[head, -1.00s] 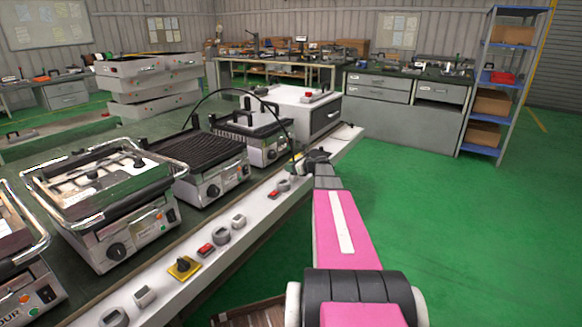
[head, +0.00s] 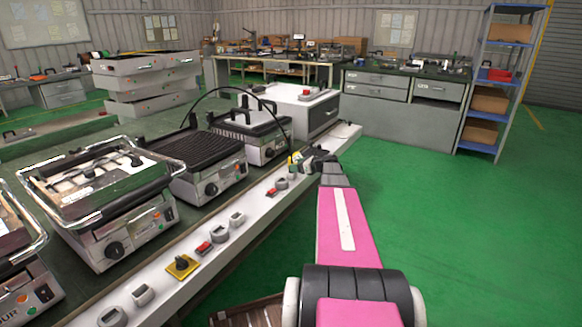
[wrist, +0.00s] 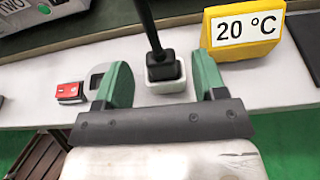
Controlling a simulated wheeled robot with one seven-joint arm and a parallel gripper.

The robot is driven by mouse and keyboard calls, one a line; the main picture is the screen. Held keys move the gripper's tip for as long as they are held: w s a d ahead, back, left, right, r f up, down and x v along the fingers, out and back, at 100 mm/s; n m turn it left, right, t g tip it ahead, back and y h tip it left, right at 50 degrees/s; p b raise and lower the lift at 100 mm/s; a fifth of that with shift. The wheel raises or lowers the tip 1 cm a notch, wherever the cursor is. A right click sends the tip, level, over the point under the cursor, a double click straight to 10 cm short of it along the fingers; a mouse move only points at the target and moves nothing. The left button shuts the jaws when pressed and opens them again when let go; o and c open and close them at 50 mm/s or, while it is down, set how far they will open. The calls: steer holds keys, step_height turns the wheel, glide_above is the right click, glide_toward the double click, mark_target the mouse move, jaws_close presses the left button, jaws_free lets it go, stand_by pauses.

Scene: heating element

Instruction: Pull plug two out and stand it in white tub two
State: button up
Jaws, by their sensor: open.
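In the wrist view a black plug (wrist: 163,66) stands upright in a white square-topped holder (wrist: 167,86), its black cable (wrist: 147,22) rising from it. I cannot tell whether this holder is a socket or a tub. My gripper (wrist: 160,68) is open, with one green finger on each side of the plug and holder. The fingers look apart from both. In the head view my gripper (head: 306,164) is at the far part of the white ledge, where the arched black cable (head: 235,90) comes down.
A yellow block marked 20 °C (wrist: 243,34) stands close right of the gripper. A red switch (wrist: 70,92) and a grey fitting (wrist: 97,78) lie to the left. Several grills, one ribbed (head: 200,155), line the bench behind the ledge (head: 150,305). Green floor is clear at right.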

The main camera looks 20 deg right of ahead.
steer(key=v, duration=0.5)
steer(key=shift+s+d+r, duration=0.15)
steer(key=shift+s+d, duration=0.05)
steer(key=shift+s, duration=0.05)
